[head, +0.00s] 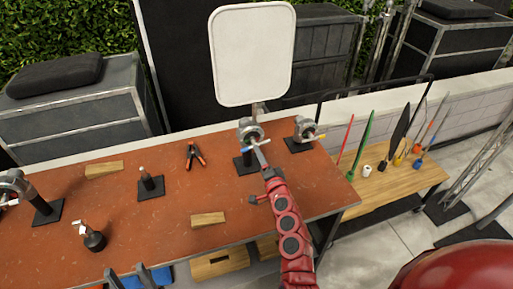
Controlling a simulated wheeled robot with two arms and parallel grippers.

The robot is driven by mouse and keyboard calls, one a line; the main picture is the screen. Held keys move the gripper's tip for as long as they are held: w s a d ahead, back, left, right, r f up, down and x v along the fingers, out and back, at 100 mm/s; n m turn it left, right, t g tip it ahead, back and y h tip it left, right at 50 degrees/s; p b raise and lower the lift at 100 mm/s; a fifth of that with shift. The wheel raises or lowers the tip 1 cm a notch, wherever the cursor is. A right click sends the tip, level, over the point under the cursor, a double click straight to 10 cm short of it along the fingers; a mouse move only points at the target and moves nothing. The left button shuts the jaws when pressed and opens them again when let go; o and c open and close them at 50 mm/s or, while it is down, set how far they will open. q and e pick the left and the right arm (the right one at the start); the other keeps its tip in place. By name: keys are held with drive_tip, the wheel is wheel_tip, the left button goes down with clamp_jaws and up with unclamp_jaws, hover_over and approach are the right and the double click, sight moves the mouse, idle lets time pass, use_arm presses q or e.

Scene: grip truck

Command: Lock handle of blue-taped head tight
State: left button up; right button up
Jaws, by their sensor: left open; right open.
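A grey metal grip head (250,132) stands on a black base plate (243,167) near the back right of the workbench, with a small blue mark at its handle. A second grey head (304,128) stands to its right, with a yellowish handle tip. My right gripper (262,160) is at the end of a red arm and sits at the front of the blue-marked head. Its jaws are open. Whether they touch the handle, I cannot tell. My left gripper is not seen.
A white panel (252,55) rises behind the heads. The brown workbench (120,225) carries wooden blocks (208,219), red pliers (195,156) and another stand (150,184). A lower wooden table (400,188) with several coloured sticks is at the right.

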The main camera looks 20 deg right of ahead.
drive_tip(key=s+b, duration=0.3)
drive_tip(key=s, duration=0.8)
drive_tip(key=shift+d, duration=0.2)
